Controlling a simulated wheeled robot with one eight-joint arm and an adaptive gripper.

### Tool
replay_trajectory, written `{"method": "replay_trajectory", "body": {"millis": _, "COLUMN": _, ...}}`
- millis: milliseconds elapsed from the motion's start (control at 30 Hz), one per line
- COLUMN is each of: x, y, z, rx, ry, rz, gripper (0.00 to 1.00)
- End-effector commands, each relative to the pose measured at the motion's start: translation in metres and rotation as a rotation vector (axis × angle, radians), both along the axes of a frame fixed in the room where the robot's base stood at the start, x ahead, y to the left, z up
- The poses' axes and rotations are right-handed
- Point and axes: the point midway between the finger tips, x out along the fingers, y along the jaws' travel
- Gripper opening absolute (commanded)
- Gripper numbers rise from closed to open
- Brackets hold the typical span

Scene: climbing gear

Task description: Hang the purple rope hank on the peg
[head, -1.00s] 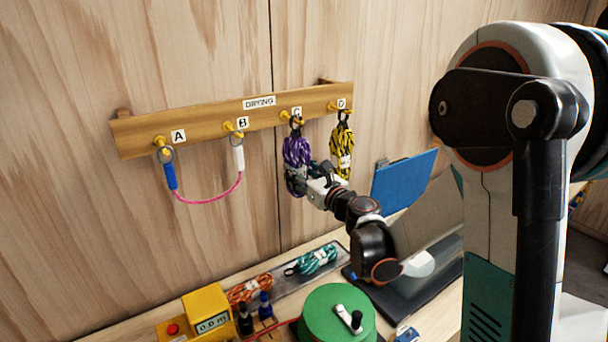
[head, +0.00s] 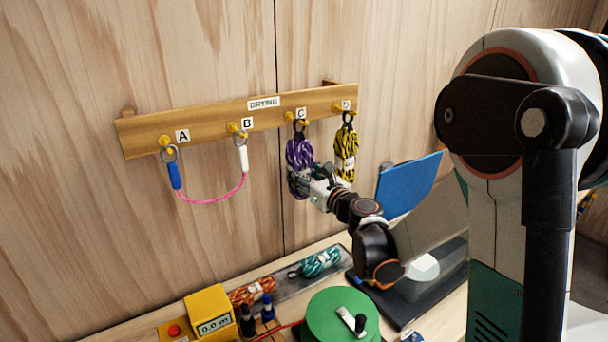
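The purple rope hank (head: 299,154) hangs upright at peg C (head: 291,116) on the wooden rail. Its dark loop (head: 299,127) is at the peg; whether the loop is fully around the peg is too small to tell. My gripper (head: 301,182) is at the lower part of the purple hank, with fingers around it. It looks closed on the hank, though the fingertips are partly hidden by the rope.
The rail (head: 205,133) also holds a pink cord (head: 213,201) between pegs A and B and a yellow-black hank (head: 346,150) on peg D, close right of my gripper. Below are a tray with teal (head: 318,262) and orange hanks, a yellow meter (head: 209,312) and a green reel (head: 335,312).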

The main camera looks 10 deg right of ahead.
Motion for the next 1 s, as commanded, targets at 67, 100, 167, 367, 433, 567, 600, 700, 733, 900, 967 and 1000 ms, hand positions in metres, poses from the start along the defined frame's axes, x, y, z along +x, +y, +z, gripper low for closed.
{"method": "replay_trajectory", "body": {"millis": 67, "x": 0.000, "y": 0.000, "z": 0.000, "rx": 0.000, "ry": 0.000, "rz": 0.000, "gripper": 0.70}}
{"method": "replay_trajectory", "body": {"millis": 100, "x": 0.000, "y": 0.000, "z": 0.000, "rx": 0.000, "ry": 0.000, "rz": 0.000, "gripper": 0.70}}
{"method": "replay_trajectory", "body": {"millis": 167, "x": 0.000, "y": 0.000, "z": 0.000, "rx": 0.000, "ry": 0.000, "rz": 0.000, "gripper": 0.70}}
{"method": "replay_trajectory", "body": {"millis": 367, "x": 0.000, "y": 0.000, "z": 0.000, "rx": 0.000, "ry": 0.000, "rz": 0.000, "gripper": 0.70}}
{"method": "replay_trajectory", "body": {"millis": 433, "x": -0.001, "y": 0.000, "z": 0.000, "rx": 0.000, "ry": 0.000, "rz": 0.000, "gripper": 0.70}}
{"method": "replay_trajectory", "body": {"millis": 567, "x": -0.011, "y": -0.004, "z": 0.000, "rx": 0.000, "ry": 0.000, "rz": -0.001, "gripper": 0.70}}
{"method": "replay_trajectory", "body": {"millis": 600, "x": -0.016, "y": -0.006, "z": 0.000, "rx": 0.000, "ry": 0.000, "rz": -0.001, "gripper": 0.70}}
{"method": "replay_trajectory", "body": {"millis": 700, "x": -0.034, "y": -0.012, "z": 0.000, "rx": 0.000, "ry": 0.000, "rz": -0.003, "gripper": 0.70}}
{"method": "replay_trajectory", "body": {"millis": 733, "x": -0.040, "y": -0.014, "z": 0.000, "rx": 0.000, "ry": 0.000, "rz": -0.002, "gripper": 0.70}}
{"method": "replay_trajectory", "body": {"millis": 900, "x": -0.074, "y": -0.025, "z": 0.001, "rx": 0.000, "ry": 0.000, "rz": -0.002, "gripper": 0.70}}
{"method": "replay_trajectory", "body": {"millis": 967, "x": -0.084, "y": -0.028, "z": 0.001, "rx": 0.000, "ry": 0.000, "rz": -0.003, "gripper": 0.70}}
{"method": "replay_trajectory", "body": {"millis": 1000, "x": -0.090, "y": -0.030, "z": 0.001, "rx": 0.000, "ry": 0.000, "rz": -0.002, "gripper": 0.70}}
